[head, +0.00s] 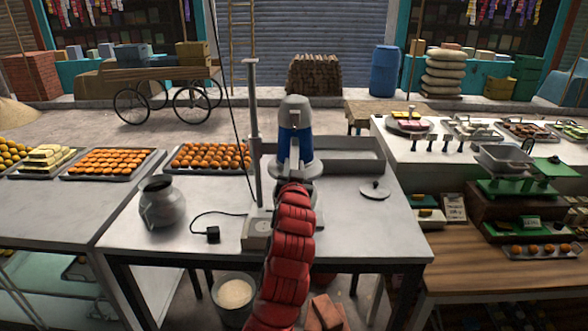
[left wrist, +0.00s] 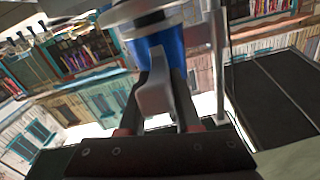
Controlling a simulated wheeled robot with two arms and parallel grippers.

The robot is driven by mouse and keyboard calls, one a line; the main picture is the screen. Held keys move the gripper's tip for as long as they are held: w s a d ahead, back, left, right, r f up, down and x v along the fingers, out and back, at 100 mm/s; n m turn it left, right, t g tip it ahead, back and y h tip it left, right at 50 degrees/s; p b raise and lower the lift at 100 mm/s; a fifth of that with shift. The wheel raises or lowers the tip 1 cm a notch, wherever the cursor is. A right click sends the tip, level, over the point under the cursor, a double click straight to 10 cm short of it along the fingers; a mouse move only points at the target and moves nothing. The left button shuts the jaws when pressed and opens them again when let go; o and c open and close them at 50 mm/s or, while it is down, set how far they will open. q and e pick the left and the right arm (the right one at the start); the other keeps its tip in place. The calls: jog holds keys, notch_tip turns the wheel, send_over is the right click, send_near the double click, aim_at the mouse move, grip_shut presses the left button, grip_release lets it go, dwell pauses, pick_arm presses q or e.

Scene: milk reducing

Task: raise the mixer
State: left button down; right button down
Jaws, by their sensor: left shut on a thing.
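The mixer (head: 295,113) has a blue motor body with a grey cap. It is upright beside a tall metal pole (head: 254,120) with a box-like base (head: 257,232) on the metal table (head: 340,225). My left gripper (head: 293,164) is shut on the mixer's grey handle, at the near side of the blue body. In the left wrist view the handle (left wrist: 154,92) sits between the fingers, with the blue body (left wrist: 165,55) behind it. My red arm and gripper hide the mixer's lower part in the head view. My right gripper is not in view.
A grey metal pot (head: 162,205) stands on the table at the left, and a round lid (head: 375,190) lies at the right. A black cord and plug (head: 212,235) lie near the pole's base. Sweet trays (head: 112,163) are at left; a counter (head: 450,150) is at right.

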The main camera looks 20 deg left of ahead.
pick_arm(q)
notch_tip(320, 180, up, 14)
jog(key=b, duration=0.3)
jog(key=shift+r, duration=0.2)
jog(key=c, duration=0.6)
grip_release()
jog(key=shift+f, duration=0.1)
jog(key=b+v, duration=0.4)
jog(key=v, duration=1.3)
jog(key=shift+s+b, duration=0.2)
jog(key=shift+b, duration=0.2)
